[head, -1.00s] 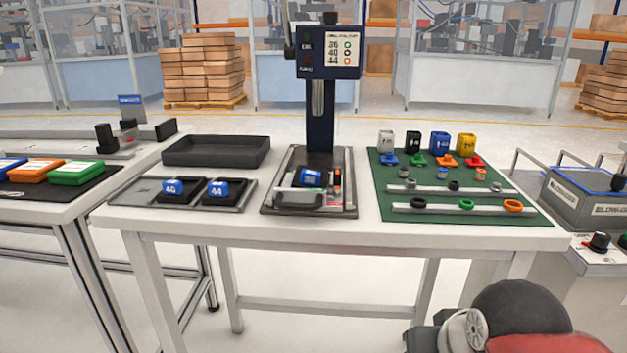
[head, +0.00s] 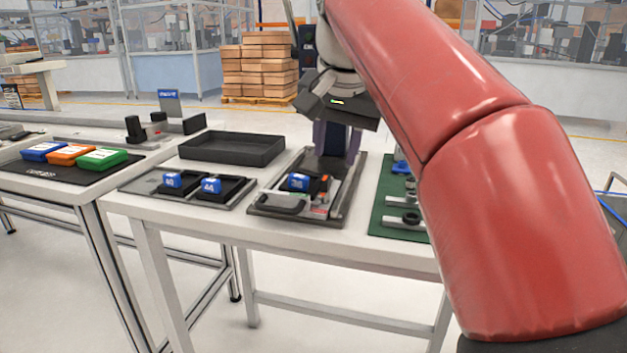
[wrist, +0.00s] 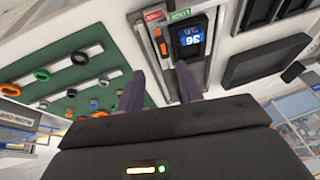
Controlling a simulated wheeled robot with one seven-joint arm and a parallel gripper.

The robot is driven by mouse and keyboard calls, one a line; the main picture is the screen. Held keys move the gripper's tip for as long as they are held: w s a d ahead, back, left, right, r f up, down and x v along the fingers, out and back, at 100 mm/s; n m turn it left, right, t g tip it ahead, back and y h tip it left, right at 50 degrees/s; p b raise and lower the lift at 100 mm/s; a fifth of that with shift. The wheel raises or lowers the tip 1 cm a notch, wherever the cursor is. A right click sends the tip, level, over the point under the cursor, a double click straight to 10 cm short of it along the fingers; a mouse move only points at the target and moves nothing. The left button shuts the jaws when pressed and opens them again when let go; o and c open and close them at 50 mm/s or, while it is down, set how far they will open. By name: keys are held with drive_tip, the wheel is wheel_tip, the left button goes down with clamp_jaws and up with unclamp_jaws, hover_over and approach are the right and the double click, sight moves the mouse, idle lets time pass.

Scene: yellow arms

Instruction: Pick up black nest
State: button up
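A black nest with a blue part marked 36 sits in the press fixture (head: 258,207); its blue part (head: 298,181) shows in the head view. In the wrist view this black nest (wrist: 190,56) lies just beyond the fingertips. Two more black nests, one on the left (head: 191,184) and one on the right (head: 234,187), hold blue parts on a grey tray (head: 137,186). My gripper (head: 337,152) is above the back of the press fixture, apart from the nest. In the wrist view its two fingers (wrist: 158,70) are spread with nothing between them.
An empty black bin (head: 232,150) stands behind the grey tray. A green mat (head: 384,222) with rails and small rings lies right of the press, partly hidden by my arm. Coloured boxes (head: 73,153) lie on the left table.

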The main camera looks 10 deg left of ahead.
approach(299, 176)
drive_tip(key=w+f, duration=0.1)
drive_tip(key=x, duration=0.2)
drive_tip(key=b+x, duration=0.1)
drive_tip(key=x, duration=0.4)
drive_tip(key=shift+s+a+f+b, duration=0.1)
drive_tip(key=shift+a+f+b, duration=0.1)
drive_tip(key=shift+f+b, duration=0.2)
drive_tip(key=c, duration=0.7)
clamp_jaws()
drive_tip(key=shift+d+r, duration=0.1)
drive_tip(key=shift+r, duration=0.05)
